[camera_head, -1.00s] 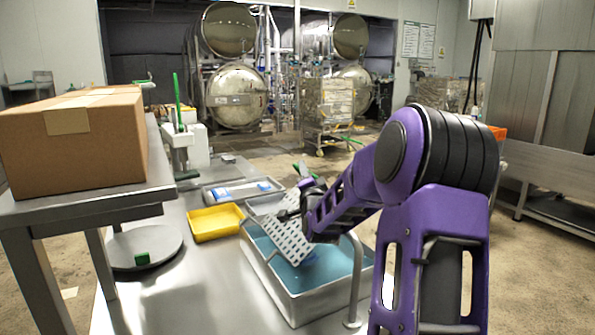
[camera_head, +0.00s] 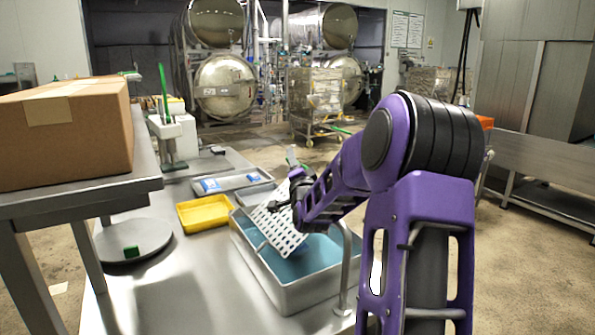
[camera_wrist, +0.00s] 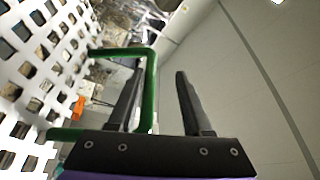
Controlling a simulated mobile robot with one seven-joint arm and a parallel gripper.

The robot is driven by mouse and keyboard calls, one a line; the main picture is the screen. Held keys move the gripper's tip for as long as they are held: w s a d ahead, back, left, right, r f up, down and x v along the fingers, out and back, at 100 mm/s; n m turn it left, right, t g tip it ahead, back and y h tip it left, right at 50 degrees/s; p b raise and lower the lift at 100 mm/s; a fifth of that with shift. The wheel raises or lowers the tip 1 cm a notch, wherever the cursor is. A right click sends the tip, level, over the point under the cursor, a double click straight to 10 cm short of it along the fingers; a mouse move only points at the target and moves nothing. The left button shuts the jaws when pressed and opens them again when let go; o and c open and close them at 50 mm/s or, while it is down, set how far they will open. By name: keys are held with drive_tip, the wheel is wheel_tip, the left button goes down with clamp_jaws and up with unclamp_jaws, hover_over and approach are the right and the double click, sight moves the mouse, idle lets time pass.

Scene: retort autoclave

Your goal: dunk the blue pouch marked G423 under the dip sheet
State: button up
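The dip sheet (camera_head: 280,228) is a white perforated plate, tilted steeply over the metal basin (camera_head: 283,298) of blue liquid. It fills the left of the wrist view (camera_wrist: 30,75). Its green handle (camera_wrist: 151,90) shows between my fingers there. My gripper (camera_wrist: 158,100) has its two fingers apart, around the handle's bar; I cannot tell whether they touch it. In the head view my gripper (camera_head: 290,200) is at the sheet's upper right side. A darker blue patch (camera_head: 301,250) shows below the sheet, perhaps a pouch. No G423 marking is readable.
A tray with blue-and-white pouches (camera_head: 225,182) lies behind the yellow tray (camera_head: 203,214). A round pan (camera_head: 135,240) with a green block stands left. A cardboard box (camera_head: 65,132) sits on a raised shelf. A bent metal pipe (camera_head: 346,265) rises at the basin's right.

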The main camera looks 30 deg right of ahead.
drive_tip(key=v, duration=1.7)
drive_tip(key=shift+b, duration=0.35)
drive_tip(key=shift+s, duration=0.1)
